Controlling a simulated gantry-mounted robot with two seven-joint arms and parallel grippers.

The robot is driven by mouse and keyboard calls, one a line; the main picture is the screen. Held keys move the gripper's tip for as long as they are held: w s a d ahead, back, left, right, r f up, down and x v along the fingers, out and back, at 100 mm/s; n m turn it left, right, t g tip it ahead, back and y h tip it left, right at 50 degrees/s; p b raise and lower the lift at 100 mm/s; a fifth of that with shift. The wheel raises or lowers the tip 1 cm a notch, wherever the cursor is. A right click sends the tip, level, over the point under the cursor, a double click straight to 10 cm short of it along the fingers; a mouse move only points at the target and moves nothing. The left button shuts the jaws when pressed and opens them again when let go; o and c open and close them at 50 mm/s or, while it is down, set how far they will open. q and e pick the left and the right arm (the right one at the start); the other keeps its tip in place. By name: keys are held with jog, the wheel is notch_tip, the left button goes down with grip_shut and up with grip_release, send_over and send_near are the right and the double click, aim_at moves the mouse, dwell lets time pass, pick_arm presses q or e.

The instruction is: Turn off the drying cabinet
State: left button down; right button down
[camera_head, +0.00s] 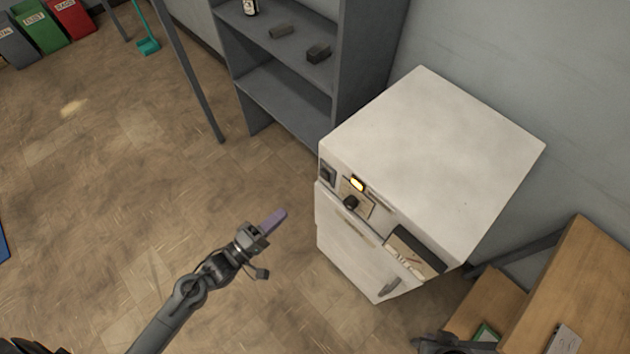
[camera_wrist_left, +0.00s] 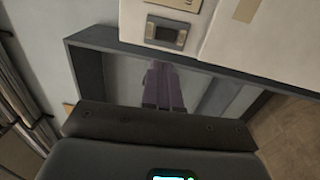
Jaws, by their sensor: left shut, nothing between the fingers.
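The white drying cabinet (camera_head: 440,135) stands against the wall in the head view. Its upper front has a lit yellow lamp (camera_head: 357,184), a black knob (camera_head: 351,202) and a dark grey framed switch (camera_head: 327,174) at the left corner. The switch also shows at the top of the left wrist view (camera_wrist_left: 165,33); I cannot tell its position. My left gripper (camera_head: 275,219), with purple fingers, is shut and empty. It is left of the cabinet front, apart from it. In the left wrist view the fingers (camera_wrist_left: 163,85) point up towards the switch.
A grey shelf unit (camera_head: 285,95) stands left of the cabinet, with small items on it. A wooden table (camera_head: 575,285) is at the lower right. A card holder (camera_head: 414,254) and a handle (camera_head: 390,287) sit on the cabinet front. The floor (camera_head: 130,190) at left is clear.

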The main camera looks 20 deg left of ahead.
pick_arm(q)
jog(key=b, duration=0.2)
send_near(324, 175)
jog(key=x, duration=0.5)
jog(key=shift+w+d, duration=0.1)
jog(key=shift+w+d+r, duration=0.15)
jog(key=shift+w+d, duration=0.15)
jog(key=shift+w, duration=0.35)
